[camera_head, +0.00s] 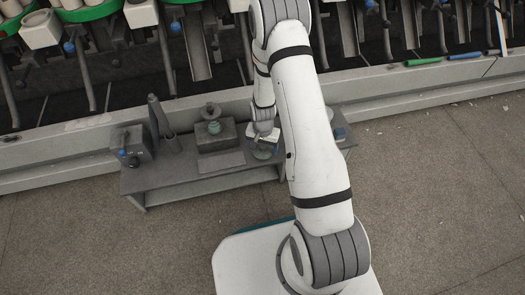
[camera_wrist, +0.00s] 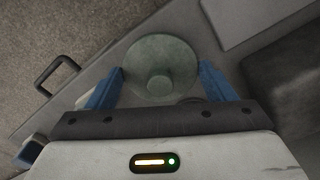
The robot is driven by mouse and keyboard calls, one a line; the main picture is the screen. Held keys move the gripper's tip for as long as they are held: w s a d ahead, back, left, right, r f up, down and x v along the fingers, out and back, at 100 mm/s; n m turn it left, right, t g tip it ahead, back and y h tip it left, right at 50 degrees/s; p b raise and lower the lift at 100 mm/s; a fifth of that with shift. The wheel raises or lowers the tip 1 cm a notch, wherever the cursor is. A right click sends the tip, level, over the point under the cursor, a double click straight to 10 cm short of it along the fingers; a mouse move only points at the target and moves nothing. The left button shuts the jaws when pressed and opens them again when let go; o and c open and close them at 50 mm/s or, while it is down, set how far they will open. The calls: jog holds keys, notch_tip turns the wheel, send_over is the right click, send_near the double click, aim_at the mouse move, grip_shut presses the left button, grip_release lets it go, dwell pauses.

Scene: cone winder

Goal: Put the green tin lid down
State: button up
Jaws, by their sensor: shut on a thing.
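The green tin lid (camera_wrist: 160,58) is a round, grey-green disc with a small raised knob in its middle. In the wrist view my gripper (camera_wrist: 162,84) has its two blue fingers at either side of the lid, shut on it. The grey bench top lies below the lid; I cannot tell whether the lid touches it. In the head view my gripper (camera_head: 264,136) is low over the right part of the bench, and the lid (camera_head: 263,153) shows small beneath it.
The grey bench (camera_head: 200,177) stands against the machine's base. On it are a box with a blue knob (camera_head: 131,145), a dark upright tube (camera_head: 158,117) and a block with a small greenish round thing (camera_head: 214,130). A black handle (camera_wrist: 56,75) shows at the bench edge. Floor in front is clear.

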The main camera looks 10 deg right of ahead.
jog(key=shift+f, duration=0.65)
jog(key=shift+f, duration=0.15)
jog(key=o, duration=1)
